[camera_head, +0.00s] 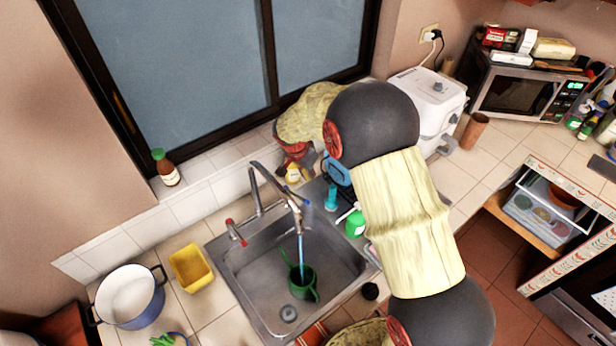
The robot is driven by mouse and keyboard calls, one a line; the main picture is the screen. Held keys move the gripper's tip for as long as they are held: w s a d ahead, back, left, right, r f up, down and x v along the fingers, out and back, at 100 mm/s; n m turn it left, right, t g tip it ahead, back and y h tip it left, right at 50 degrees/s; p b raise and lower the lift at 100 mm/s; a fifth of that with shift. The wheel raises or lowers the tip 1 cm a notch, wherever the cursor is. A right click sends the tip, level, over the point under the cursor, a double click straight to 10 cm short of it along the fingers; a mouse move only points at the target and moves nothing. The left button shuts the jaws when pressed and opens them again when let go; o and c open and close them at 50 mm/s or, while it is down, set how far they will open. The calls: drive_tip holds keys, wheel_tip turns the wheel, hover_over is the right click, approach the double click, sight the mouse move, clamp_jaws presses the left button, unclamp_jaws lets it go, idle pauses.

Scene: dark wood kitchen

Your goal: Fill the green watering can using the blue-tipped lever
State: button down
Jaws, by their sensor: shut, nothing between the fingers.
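The green watering can (307,290) stands in the sink basin under the spout of the faucet (257,190). A thin blue-white stream of water (301,255) runs from the spout down to the can. The blue-tipped lever (306,202) is at the right of the faucet, and a red-tipped lever (232,228) is at its left. My arm reaches over the counter from the lower right. My gripper (297,172) is small and partly hidden at its end, behind the faucet and a little above the blue-tipped lever. It is shut and empty; I cannot tell whether it touches the lever.
The sink (245,275) has a yellow container (190,268) and a white pot (130,296) to its left. A green bottle (355,222) and a blue-green bottle (331,198) stand right of the faucet. A brown bottle (166,170) is on the window ledge. A microwave (530,92) is at the back right.

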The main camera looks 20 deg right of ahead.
sight(295, 196)
wheel_tip(295, 196, down, 7)
drive_tip(key=a+p, duration=0.1)
drive_tip(key=shift+s+f, duration=0.2)
drive_tip(key=shift+s, duration=0.25)
drive_tip(key=shift+a, duration=0.1)
drive_tip(key=shift+a+b, duration=0.1)
drive_tip(key=shift+b, duration=0.25)
drive_tip(key=s+b, duration=0.1)
drive_tip(key=b, duration=0.1)
drive_tip(key=a+b, duration=0.1)
drive_tip(key=b, duration=0.1)
drive_tip(key=shift+s+a, duration=0.15)
drive_tip(key=shift+s, duration=0.2)
